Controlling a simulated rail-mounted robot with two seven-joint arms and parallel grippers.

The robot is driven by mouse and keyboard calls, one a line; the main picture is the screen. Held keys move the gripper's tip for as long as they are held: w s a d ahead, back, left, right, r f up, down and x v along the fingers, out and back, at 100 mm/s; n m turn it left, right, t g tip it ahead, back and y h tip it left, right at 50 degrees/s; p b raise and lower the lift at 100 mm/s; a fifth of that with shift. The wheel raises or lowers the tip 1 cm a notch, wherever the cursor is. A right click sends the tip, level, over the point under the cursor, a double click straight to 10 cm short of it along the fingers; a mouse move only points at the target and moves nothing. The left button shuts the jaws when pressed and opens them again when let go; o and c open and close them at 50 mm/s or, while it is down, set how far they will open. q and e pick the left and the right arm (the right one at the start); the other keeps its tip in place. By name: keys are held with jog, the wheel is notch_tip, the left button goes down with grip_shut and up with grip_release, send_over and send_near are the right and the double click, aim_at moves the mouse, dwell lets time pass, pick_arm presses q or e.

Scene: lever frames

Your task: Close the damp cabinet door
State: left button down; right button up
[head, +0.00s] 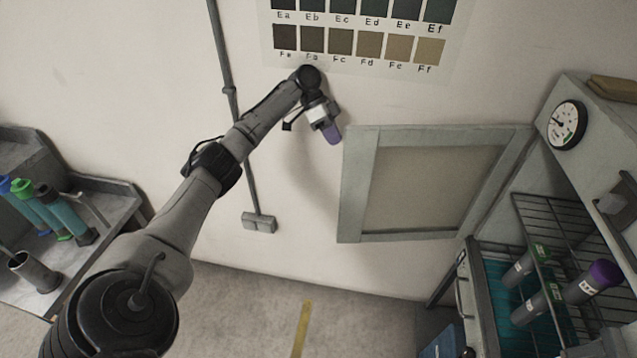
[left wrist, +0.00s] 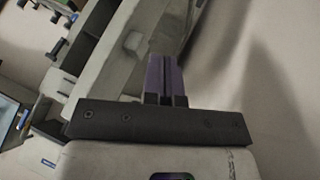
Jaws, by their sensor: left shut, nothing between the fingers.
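The damp cabinet (head: 597,165) stands at the right of the head view, with its interior exposed. Its door (head: 430,182), a pale frame around a dull panel, stands swung wide open towards the wall. My left gripper (head: 333,134) has purple fingers and is shut and empty. It is beside the upper left corner of the door, close to its free edge; I cannot tell whether they touch. In the left wrist view the shut purple fingers (left wrist: 163,78) lie alongside the door's pale frame (left wrist: 110,62). My right gripper is not in view.
Inside the cabinet, a wire shelf (head: 560,225) and tubes with green and purple caps (head: 605,273) show. A dial gauge (head: 566,125) is on its front. A grey bench (head: 105,190) with bottles is at the left.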

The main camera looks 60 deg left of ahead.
pick_arm(q)
jog(key=d+f+g, duration=0.1)
jog(key=d+f, duration=0.4)
jog(key=f, duration=0.5)
jog(key=shift+s+n+b, duration=0.2)
jog(key=shift+n+b, duration=0.2)
jog(key=shift+b, duration=0.05)
